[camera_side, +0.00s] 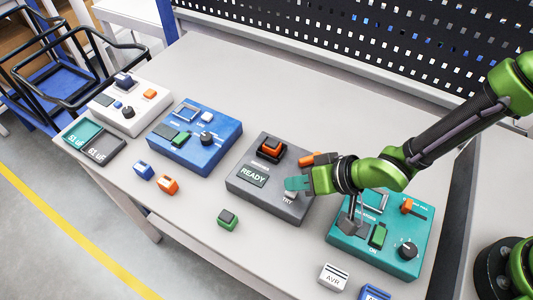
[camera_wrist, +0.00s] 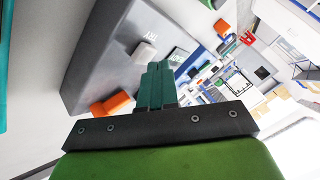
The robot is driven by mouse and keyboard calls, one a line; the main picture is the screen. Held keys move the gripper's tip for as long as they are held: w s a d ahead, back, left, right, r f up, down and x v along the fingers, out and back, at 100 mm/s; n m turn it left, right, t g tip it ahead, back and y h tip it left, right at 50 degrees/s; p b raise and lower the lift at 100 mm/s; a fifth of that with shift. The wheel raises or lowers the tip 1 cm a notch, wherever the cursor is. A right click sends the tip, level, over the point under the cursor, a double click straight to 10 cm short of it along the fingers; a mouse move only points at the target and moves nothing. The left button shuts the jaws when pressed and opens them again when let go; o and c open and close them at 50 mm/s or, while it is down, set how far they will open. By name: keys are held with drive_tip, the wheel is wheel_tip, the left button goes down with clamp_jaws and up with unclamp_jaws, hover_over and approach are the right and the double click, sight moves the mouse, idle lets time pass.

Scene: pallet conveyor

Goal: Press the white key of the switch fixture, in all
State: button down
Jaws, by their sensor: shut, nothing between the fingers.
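The grey switch fixture (camera_side: 243,187) stands mid-table, with a READY display (camera_side: 254,174), a dark-framed orange switch (camera_side: 271,150) and an orange part at its right edge. Its small whitish key (camera_side: 290,195) sits beside the TRY label, just under my fingertips in the side view. My gripper (camera_side: 296,183) is shut and empty, its teal fingers together. I cannot tell whether they touch the key. In the wrist view the fingers (camera_wrist: 155,85) point over the grey fixture (camera_wrist: 100,55), with a pale key (camera_wrist: 178,54) near the TRY label and an orange part (camera_wrist: 112,103) beside them.
A teal fixture (camera_side: 345,238) stands close at the right, below my arm. A blue fixture (camera_side: 215,152) with a white key and a white fixture (camera_side: 105,112) stand to the left. Loose blocks, one green (camera_side: 228,219), lie in front. A perforated panel (camera_side: 350,45) bounds the back.

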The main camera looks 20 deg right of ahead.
drive_tip(key=shift+f, duration=0.5)
idle(0.3)
drive_tip(key=shift+r, duration=0.95)
drive_tip(key=shift+r, duration=2.5)
